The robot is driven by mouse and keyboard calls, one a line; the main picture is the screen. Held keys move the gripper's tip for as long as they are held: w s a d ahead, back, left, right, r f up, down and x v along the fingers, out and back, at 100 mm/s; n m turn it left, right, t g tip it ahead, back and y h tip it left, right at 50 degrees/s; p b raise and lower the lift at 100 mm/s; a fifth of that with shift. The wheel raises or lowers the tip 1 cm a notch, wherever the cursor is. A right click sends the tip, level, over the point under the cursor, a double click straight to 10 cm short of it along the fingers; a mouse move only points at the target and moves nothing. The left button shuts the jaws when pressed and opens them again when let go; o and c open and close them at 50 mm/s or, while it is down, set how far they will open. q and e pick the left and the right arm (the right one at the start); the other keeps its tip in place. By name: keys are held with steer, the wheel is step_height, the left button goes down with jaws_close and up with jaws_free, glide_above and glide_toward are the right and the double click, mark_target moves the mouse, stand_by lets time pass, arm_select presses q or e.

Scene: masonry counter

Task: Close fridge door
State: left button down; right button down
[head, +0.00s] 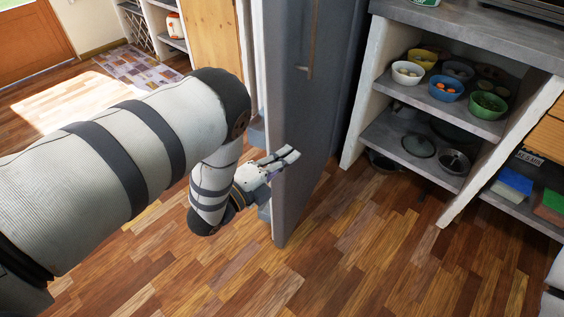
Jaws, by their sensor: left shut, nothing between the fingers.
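The grey fridge door (302,130) stands open in the middle of the head view, with its tall handle (313,40) on the face towards me. Pale inner parts and door shelves show along its left edge. My left gripper (293,155) is shut and empty. It is at the door's left edge, low down, with its fingertips overlapping the grey face in the picture. I cannot tell whether it touches the door. The fridge's inside is mostly hidden behind the door. My right gripper is out of view.
Right of the door, a masonry counter (470,36) has shelves with several bowls (446,88) and lidded pans (418,144). The wooden floor (340,260) in front is clear. A patterned rug (140,68) lies at the back left, near a wooden door (35,42).

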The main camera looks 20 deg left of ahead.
mark_target(288, 141)
arm_select(q)
steer(key=shift+w+a, duration=0.25)
steer(key=shift+w, duration=0.7)
steer(key=shift+w+a, duration=0.3)
steer(key=shift+w, duration=0.6)
steer(key=shift+w+a, duration=0.25)
steer(key=shift+w, duration=0.7)
